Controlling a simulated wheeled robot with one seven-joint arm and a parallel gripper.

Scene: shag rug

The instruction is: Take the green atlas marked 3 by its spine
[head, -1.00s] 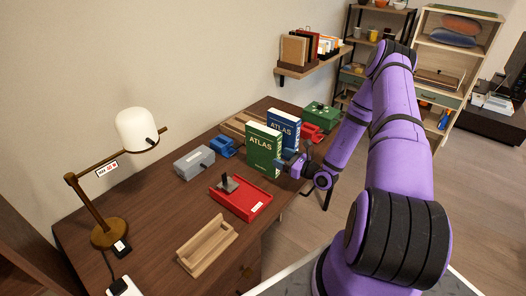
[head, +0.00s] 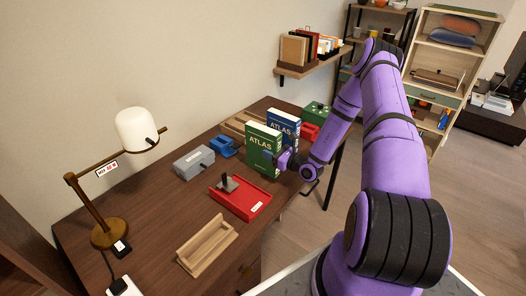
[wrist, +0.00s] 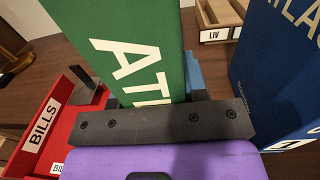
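The green atlas (head: 262,150) stands upright on the desk, its ATLAS cover facing the lamp side. In the wrist view the green atlas (wrist: 150,30) fills the upper middle, between my fingers; its number is not visible. My gripper (head: 272,159) is at the atlas's right edge in the head view, one finger in front of the cover. In the wrist view my gripper (wrist: 155,98) has its fingers spread wide, one on each side of the atlas. They look open, and the contact is hard to judge.
A blue atlas (head: 285,128) stands close behind the green one; it also shows at right in the wrist view (wrist: 275,70). A red BILLS tray (head: 240,198) lies in front, with a wooden tray (head: 207,246) nearer. A grey box (head: 194,162) is at left.

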